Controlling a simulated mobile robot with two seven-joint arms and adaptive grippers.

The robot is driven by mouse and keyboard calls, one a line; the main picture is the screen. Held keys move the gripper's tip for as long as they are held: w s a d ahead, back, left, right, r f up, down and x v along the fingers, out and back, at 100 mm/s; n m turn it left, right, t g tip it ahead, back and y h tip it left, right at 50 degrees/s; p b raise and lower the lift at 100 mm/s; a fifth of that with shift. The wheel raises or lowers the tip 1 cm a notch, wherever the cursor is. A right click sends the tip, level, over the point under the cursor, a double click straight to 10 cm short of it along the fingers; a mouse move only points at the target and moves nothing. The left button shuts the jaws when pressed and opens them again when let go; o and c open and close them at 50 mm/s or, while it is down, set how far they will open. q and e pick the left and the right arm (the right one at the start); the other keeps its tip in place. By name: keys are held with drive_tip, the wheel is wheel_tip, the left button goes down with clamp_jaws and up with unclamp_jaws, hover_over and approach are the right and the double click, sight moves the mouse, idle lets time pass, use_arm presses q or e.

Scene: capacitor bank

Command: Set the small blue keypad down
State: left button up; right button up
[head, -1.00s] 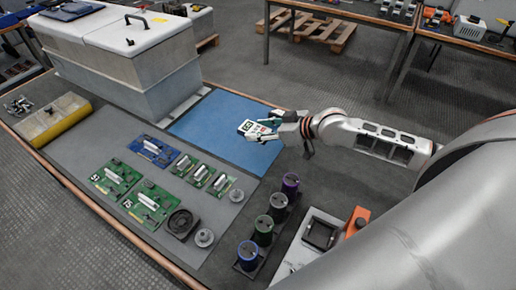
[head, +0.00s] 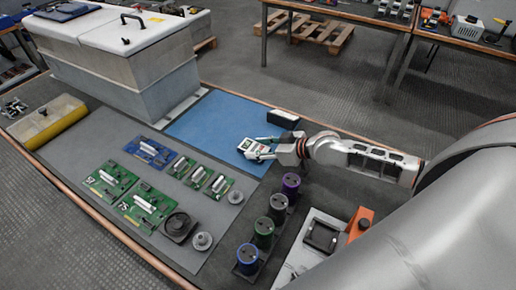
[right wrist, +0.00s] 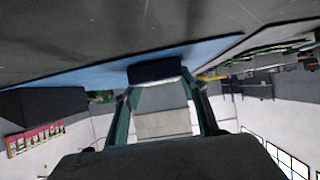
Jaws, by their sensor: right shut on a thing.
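The keypad (head: 250,146) is a small device with a whitish face and a dark display, held over the right part of the blue mat (head: 205,122). My right gripper (head: 260,150) comes in from the right and is shut on it. I cannot tell whether the keypad touches the mat. In the right wrist view the dark blue body of the keypad (right wrist: 155,70) sits between my fingertips, close to the blue surface. My left gripper is not in view.
A black box (head: 283,118) lies at the mat's right corner, behind my gripper. Several capacitors (head: 278,203) stand in a row nearer. Green circuit boards (head: 145,203) lie to the left. A large grey tank (head: 130,75) stands behind. Most of the mat is clear.

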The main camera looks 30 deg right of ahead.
drive_tip(key=shift+f, duration=0.2)
drive_tip(key=o, duration=1.1)
drive_tip(key=shift+r, duration=0.1)
drive_tip(key=shift+r, duration=0.2)
drive_tip(key=p+v, duration=0.2)
drive_tip(key=v, duration=1)
drive_tip(key=shift+f+p, duration=0.1)
drive_tip(key=shift+p, duration=0.2)
